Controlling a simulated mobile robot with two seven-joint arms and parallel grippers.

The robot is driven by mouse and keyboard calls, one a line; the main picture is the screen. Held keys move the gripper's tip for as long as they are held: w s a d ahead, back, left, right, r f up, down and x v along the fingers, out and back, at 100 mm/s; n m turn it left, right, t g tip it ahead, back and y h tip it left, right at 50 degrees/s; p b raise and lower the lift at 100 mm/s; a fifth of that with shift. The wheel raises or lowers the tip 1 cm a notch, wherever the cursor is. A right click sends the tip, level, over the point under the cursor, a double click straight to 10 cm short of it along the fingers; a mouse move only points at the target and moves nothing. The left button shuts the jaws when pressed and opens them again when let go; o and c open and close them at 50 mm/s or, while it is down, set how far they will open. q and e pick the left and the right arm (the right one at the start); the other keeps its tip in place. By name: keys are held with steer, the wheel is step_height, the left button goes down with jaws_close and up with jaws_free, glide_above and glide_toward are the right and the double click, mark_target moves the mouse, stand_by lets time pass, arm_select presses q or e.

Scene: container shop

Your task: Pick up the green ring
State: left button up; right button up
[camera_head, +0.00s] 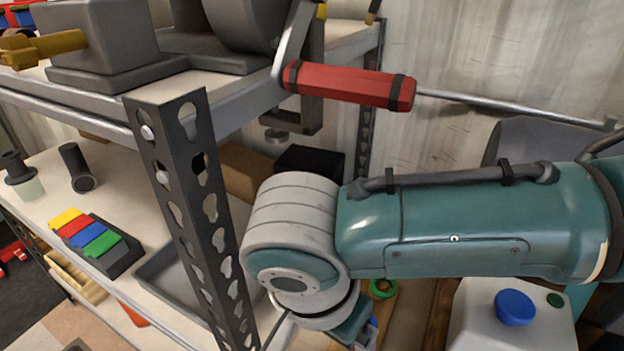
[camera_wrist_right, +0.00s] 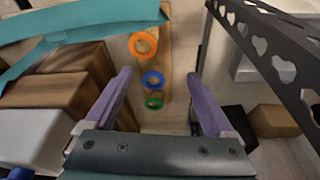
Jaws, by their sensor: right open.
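The green ring (camera_wrist_right: 154,103) is the lowest of three rings on a wooden strip (camera_wrist_right: 147,120) in the right wrist view. The blue ring (camera_wrist_right: 153,79) is just above it and the orange ring (camera_wrist_right: 143,43) is farther up. My right gripper (camera_wrist_right: 159,73) is open, with its purple fingers spread either side of the strip. Nothing is between the fingers' grip; I cannot tell their height above the rings. In the head view the green ring (camera_head: 383,288) shows partly below my right arm, which hides most of the area. My left gripper is out of view.
A perforated dark shelf post (camera_head: 190,200) stands left of my right arm; it also shows at the right wrist view's right (camera_wrist_right: 270,50). A red crank handle (camera_head: 348,86) juts out above the arm. A white box with a blue button (camera_head: 515,308) stands at lower right.

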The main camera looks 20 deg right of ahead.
glide_above(377, 293)
steer(key=shift+f, duration=0.2)
steer(key=b+x, duration=0.3)
steer(key=x, duration=0.2)
steer(key=shift+s, duration=0.1)
steer(key=c, duration=0.3)
jaws_close()
